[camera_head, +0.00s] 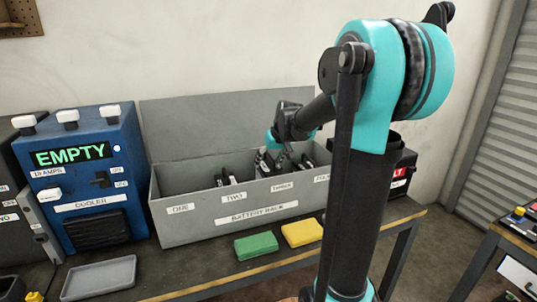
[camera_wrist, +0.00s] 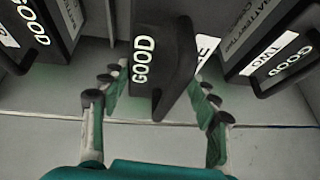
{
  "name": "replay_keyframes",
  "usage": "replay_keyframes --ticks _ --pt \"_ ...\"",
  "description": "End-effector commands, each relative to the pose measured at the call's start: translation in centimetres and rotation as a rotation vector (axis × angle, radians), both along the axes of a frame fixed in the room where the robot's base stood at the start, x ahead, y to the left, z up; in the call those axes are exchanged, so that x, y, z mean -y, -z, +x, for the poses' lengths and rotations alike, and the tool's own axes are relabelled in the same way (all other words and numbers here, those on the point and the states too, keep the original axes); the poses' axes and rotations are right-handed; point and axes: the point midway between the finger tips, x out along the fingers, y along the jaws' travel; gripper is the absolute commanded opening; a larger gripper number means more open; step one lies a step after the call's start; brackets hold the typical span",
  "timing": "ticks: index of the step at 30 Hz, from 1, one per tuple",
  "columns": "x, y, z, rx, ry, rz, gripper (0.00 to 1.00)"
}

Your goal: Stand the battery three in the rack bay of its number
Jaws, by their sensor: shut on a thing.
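The battery rack (camera_head: 215,217) is a long grey open box with number labels on its front; the ONE, TWO and THREE labels show. My gripper (camera_head: 277,160) reaches down into it behind the THREE label. In the wrist view my gripper (camera_wrist: 155,108) is shut on the dark handle of a black battery (camera_wrist: 145,60) marked GOOD. Its number label is mostly hidden, with only a final E showing. It looks upright between two neighbours; whether it touches the bay floor cannot be seen. The held battery also shows partly in the head view (camera_head: 263,163).
A battery labelled TWO (camera_wrist: 255,50) stands at right in the wrist view, and another GOOD battery (camera_wrist: 45,30) at left. Behind the ONE label no battery shows. A blue cooler tester (camera_head: 95,180) reads EMPTY. Green (camera_head: 256,245) and yellow (camera_head: 301,232) blocks lie in front.

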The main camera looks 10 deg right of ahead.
Motion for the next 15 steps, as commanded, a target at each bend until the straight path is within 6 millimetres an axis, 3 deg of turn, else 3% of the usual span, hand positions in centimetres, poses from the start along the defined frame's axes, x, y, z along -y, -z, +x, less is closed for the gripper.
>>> replay_keyframes --ticks 15 --pt "0.0 3.9 0.0 0.001 0.0 0.0 0.01"
